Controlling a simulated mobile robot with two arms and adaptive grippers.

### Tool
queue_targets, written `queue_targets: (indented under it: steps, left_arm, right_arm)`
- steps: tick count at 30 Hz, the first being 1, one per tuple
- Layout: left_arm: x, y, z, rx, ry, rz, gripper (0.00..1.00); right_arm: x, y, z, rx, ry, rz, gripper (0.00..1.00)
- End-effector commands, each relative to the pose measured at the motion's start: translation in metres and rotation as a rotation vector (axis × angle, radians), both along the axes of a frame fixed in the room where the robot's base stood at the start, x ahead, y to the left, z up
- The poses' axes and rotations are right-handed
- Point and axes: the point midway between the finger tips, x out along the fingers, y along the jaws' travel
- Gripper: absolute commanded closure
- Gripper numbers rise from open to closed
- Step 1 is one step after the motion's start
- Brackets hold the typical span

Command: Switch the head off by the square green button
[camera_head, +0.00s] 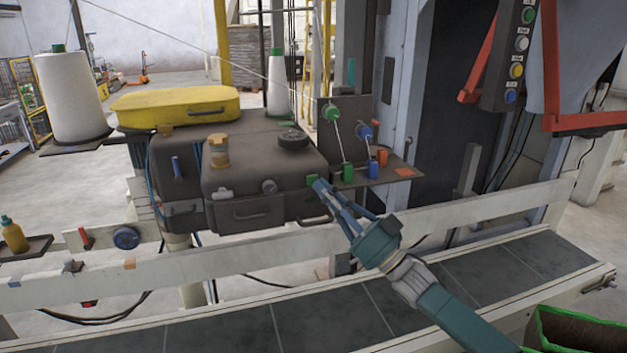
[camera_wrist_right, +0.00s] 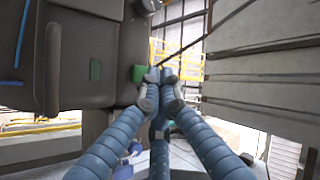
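The sewing head is a dark grey machine body (camera_head: 262,160) on a stand left of the middle in the head view. The square green button (camera_head: 312,180) sticks out at its right side, low down. The wrist view shows a green block (camera_wrist_right: 138,73) on the edge of the dark body, just left of my fingertips. My right gripper (camera_head: 319,186) has its fingers closed together, with nothing seen between them. In the wrist view, its fingertips (camera_wrist_right: 160,76) are right beside the green block; I cannot tell whether they touch it. My left gripper is not in view.
A bracket (camera_head: 400,173) right of the head carries green, blue and red parts. A yellow cover (camera_head: 175,107) tops the head, with a white thread cone (camera_head: 72,97) to its left. A conveyor (camera_head: 240,330) and its pale rail run in front. A button panel (camera_head: 516,55) hangs upper right.

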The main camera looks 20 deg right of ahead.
Motion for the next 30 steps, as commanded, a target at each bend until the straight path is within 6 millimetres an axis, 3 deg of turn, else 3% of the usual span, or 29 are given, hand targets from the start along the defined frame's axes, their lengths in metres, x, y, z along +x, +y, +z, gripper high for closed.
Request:
queue_targets:
  steps: [15,26,30]
  left_arm:
    - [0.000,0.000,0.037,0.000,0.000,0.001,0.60]
    - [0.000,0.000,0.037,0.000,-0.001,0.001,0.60]
    - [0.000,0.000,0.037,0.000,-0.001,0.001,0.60]
  right_arm:
    - [-0.050,-0.001,0.002,-0.001,0.002,-0.001,1.00]
    - [-0.055,-0.002,0.000,-0.001,-0.001,-0.001,1.00]
    - [-0.048,-0.006,-0.020,-0.020,0.029,-0.037,1.00]
